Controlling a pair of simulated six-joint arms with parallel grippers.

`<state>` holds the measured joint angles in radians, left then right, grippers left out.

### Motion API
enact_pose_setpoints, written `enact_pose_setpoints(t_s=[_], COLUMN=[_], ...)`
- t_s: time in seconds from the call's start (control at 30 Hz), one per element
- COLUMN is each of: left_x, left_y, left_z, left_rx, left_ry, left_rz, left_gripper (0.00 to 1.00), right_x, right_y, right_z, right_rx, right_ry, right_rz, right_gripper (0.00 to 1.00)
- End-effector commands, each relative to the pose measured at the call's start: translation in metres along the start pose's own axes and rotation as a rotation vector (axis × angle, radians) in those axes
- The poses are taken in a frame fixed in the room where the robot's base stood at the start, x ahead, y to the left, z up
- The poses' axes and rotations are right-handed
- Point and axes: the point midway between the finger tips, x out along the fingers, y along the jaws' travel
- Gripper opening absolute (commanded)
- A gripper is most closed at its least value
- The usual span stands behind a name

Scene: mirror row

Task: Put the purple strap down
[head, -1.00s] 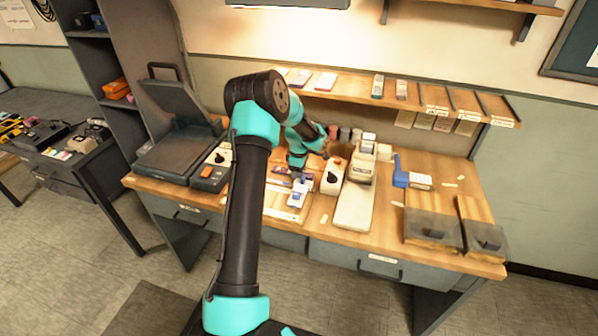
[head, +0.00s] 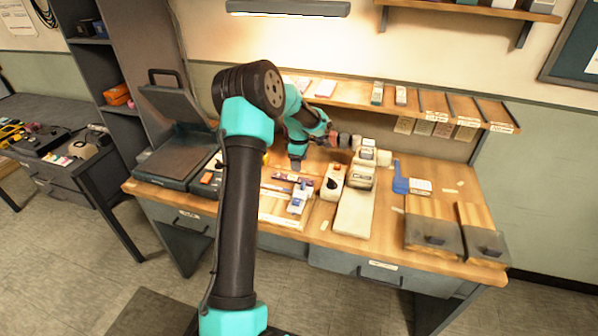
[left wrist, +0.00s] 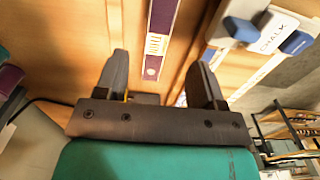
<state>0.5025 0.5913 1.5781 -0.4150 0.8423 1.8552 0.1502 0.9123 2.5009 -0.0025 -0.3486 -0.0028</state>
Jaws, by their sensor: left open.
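My left gripper (head: 297,163) is over the bench in the head view, its fingertips too small to make out. In the left wrist view its two fingers (left wrist: 161,88) are wide apart with nothing held between them. A long narrow strip with purple and white parts and lettering (left wrist: 160,35) lies flat on the wood beyond the fingertips. Another purple piece (left wrist: 8,78) shows at the left edge, partly cut off. I cannot tell which of them is the purple strap. A small dark purplish piece (head: 306,182) shows below the gripper in the head view.
On the bench stand a white device with a dark knob (head: 332,182), a blue item (head: 400,184) and two grey-fronted boxes (head: 433,237). A shelf (head: 345,97) runs behind.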

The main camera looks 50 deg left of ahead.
Motion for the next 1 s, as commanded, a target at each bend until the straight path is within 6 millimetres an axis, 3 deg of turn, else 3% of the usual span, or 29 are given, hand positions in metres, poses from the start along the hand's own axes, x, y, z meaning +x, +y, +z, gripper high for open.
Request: enact_pose_setpoints(t_s=[0.1,0.3,1.0], left_x=[-0.021,-0.039,-0.041], left_y=[0.000,0.000,0.000], left_z=[0.000,0.000,0.000], left_rx=[0.002,0.000,0.001], left_ry=[0.000,0.000,0.000], left_rz=[0.003,0.001,0.000], left_gripper=[0.63,0.63,0.63], right_x=[0.000,0.000,0.000], right_y=[0.000,0.000,0.000], right_z=[0.000,0.000,0.000], right_rx=[0.000,0.000,0.000], right_ry=[0.000,0.000,0.000], right_rz=[0.000,0.000,0.000], right_gripper=[0.67,0.67,0.67])
